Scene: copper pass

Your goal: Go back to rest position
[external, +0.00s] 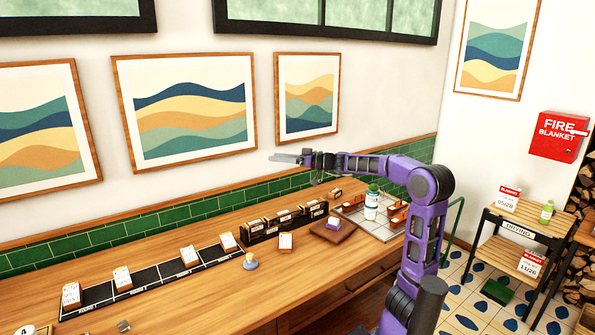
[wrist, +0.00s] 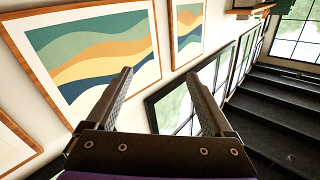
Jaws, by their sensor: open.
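My gripper (external: 286,158) is raised well above the wooden counter (external: 190,285) in the external view, pointing left and close in front of the wall pictures. In the wrist view my gripper (wrist: 160,92) shows two fingers spread apart with nothing between them. Past the fingers, the wrist view shows framed wave pictures (wrist: 95,45), windows (wrist: 185,95) and dark stairs (wrist: 280,115). My purple arm rises at the right of the external view and bends left over the counter. No object is in my gripper.
A black strip (external: 150,283) with several cards lies along the counter. A dark rack (external: 285,220), a brown board (external: 333,230) and a tray (external: 383,232) with a bottle (external: 371,207) stand below my arm. A small yellow-and-blue item (external: 250,262) sits in front. A shelf cart (external: 520,230) stands right.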

